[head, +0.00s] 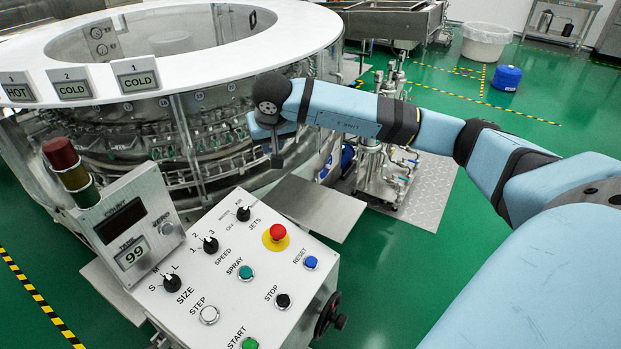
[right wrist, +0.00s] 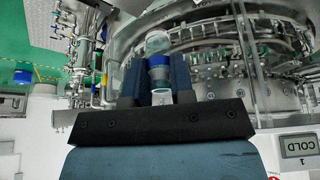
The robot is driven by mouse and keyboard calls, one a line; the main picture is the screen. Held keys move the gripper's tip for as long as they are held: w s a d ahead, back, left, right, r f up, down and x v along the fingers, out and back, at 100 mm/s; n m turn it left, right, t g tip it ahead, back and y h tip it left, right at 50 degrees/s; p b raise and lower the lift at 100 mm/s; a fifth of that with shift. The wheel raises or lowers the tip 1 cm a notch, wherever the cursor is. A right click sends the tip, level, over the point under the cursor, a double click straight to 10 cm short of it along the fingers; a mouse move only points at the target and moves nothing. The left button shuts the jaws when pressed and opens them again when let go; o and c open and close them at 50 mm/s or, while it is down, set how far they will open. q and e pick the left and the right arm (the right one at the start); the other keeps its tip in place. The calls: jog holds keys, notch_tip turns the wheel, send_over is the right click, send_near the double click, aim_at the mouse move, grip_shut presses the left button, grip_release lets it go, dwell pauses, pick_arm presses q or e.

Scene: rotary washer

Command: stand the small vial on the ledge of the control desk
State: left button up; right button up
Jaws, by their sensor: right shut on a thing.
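My right gripper (head: 275,150) hangs in front of the round washer, above and behind the control desk (head: 190,290). In the right wrist view my right gripper (right wrist: 157,82) is shut on the small vial (right wrist: 159,62), a clear one with a dark blue band, held between the dark fingers. In the head view I cannot make out the vial. A flat grey plate (head: 318,212) juts out behind the desk; I cannot tell if it is the desk's ledge. My left gripper is not in view.
The desk's sloped panel carries knobs, buttons and a red emergency stop (head: 277,232). A display box (head: 133,232) and a signal lamp (head: 68,165) stand at its left. The washer (head: 310,25) with its white ring fills the back. Pipework (head: 385,165) stands to the right.

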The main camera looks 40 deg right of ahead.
jog(key=w+d+f+m+b, duration=0.1)
jog(key=d+b, duration=0.1)
jog(key=d, duration=0.2)
jog(key=w+d+f+m+b, duration=0.1)
jog(key=d+f+b, duration=0.1)
jog(key=d, duration=0.2)
jog(key=w+d+f+m+b, duration=0.1)
jog(key=w+d, duration=0.1)
jog(key=d, duration=0.2)
jog(key=shift+d+f+g+h+b, duration=0.3)
jog(key=shift+g+b, duration=0.1)
jog(key=s+d+m, duration=0.1)
jog(key=s+d, duration=0.1)
jog(key=d, duration=0.2)
jog(key=shift+s+d+f+b, duration=0.1)
jog(key=shift+f+b, duration=0.25)
jog(key=shift+f, duration=4.65)
jog(key=shift+d+f+b, duration=0.1)
jog(key=shift+f+b, duration=0.2)
jog(key=shift+f, duration=4.65)
jog(key=shift+a, duration=0.1)
jog(key=shift+f, duration=0.15)
jog(key=o, duration=0.9)
